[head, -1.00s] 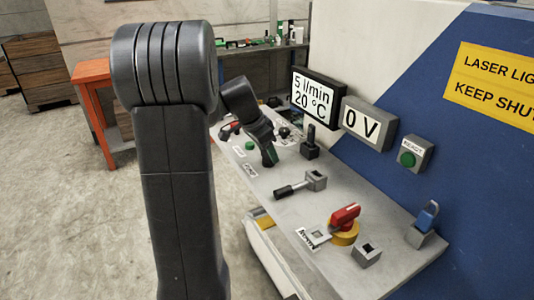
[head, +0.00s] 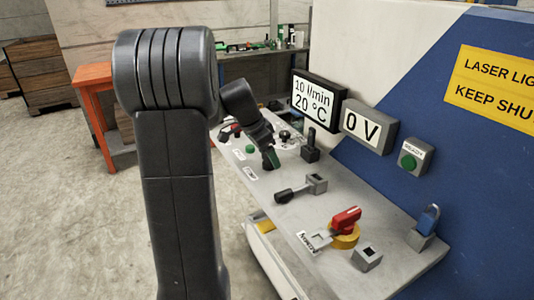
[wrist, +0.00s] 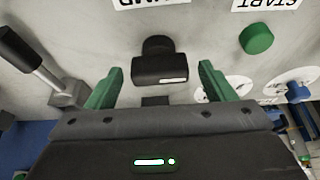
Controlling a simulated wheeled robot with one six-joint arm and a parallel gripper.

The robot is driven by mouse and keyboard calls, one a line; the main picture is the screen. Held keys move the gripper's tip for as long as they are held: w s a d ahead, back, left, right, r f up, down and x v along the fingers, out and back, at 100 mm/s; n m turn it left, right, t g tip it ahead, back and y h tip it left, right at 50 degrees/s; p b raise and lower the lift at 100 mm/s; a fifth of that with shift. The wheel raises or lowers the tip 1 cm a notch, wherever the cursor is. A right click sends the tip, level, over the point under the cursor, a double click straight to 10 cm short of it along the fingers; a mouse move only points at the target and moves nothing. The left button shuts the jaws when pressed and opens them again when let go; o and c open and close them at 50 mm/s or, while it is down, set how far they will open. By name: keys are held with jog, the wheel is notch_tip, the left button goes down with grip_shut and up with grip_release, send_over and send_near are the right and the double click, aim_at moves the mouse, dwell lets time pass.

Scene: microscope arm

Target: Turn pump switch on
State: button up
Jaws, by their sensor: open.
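The pump switch (wrist: 160,66) is a black rotary knob with a white mark, below a partly cut-off upside-down label (wrist: 155,3) in the wrist view. The mark lies roughly level across the picture. My gripper (wrist: 155,80) is open, its green fingers standing apart to the left and right of the knob. I see a gap on each side, with no contact visible. In the head view my gripper (head: 270,158) is low over the panel's far left part and largely hides the knob.
A green button (wrist: 257,38) is near the knob. The flow display (head: 313,98) reads 10 l/min and 20 °C; the voltage display (head: 362,127) reads 0 V.

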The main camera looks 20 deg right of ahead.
jog(key=p+v, duration=0.1)
jog(key=v, duration=1.2)
jog(key=shift+a+r, duration=0.15)
jog(key=shift+r, duration=0.25)
jog(key=b+x, duration=0.1)
jog(key=x, duration=1.3)
jog(key=shift+r, duration=0.15)
